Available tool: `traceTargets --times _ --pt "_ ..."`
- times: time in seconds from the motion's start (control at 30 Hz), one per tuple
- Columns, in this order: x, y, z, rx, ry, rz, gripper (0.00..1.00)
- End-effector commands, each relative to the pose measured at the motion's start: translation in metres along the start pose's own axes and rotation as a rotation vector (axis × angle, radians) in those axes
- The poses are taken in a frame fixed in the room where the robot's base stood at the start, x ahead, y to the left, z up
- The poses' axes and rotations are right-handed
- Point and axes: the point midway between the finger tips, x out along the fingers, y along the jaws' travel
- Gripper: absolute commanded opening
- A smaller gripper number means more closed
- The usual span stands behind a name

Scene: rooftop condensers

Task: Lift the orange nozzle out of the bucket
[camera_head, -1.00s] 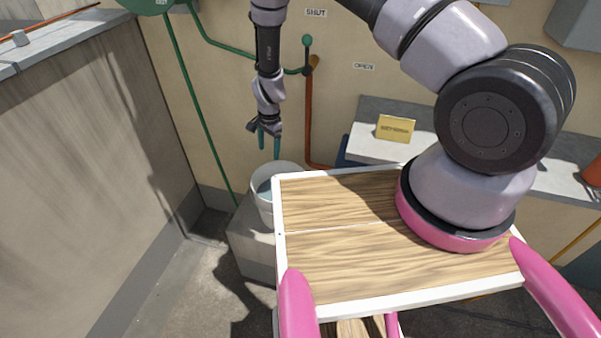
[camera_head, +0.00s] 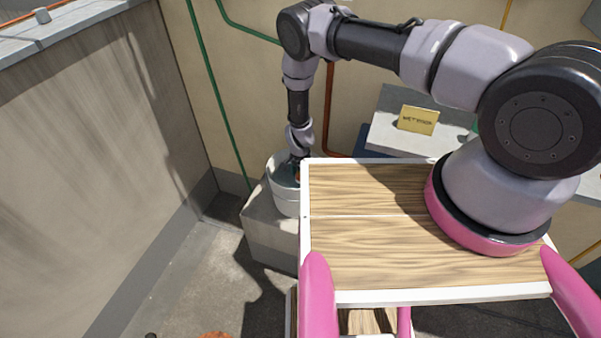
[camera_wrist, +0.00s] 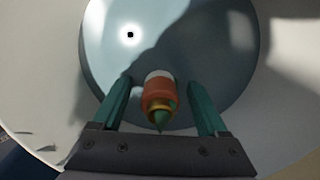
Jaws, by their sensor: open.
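The bucket (camera_head: 283,199) is pale grey and stands on a concrete block, just left of the wooden tray on my base. In the wrist view its inner wall (camera_wrist: 285,60) surrounds a bluish floor, half in shadow. The orange nozzle (camera_wrist: 158,98) has a white band at its far end and a yellow-green near end. My gripper (camera_wrist: 158,108) points down inside the bucket. Its two teal fingers are open, one on each side of the nozzle, with a gap to each. In the head view a bit of orange (camera_head: 298,174) shows at the gripper, mostly hidden.
The concrete block (camera_head: 262,231) carries the bucket. A concrete wall (camera_head: 90,130) rises at the left. Green and brown pipes run down the wall behind. A yellow sign (camera_head: 418,120) stands on a grey ledge (camera_head: 385,138) to the right. Open floor lies at the lower left.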

Motion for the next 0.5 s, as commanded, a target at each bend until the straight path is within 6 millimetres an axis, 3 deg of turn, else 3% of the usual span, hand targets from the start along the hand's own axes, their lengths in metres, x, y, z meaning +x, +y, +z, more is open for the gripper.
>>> traceTargets --times 0.2,0.47,0.5 --pt "0.0134 0.0 0.0001 0.0 0.0 0.0 0.76" --pt "0.014 0.0002 0.0 0.0 0.0 0.0 0.76" --pt "0.014 0.0001 -0.0001 0.0 0.0 0.0 0.61"
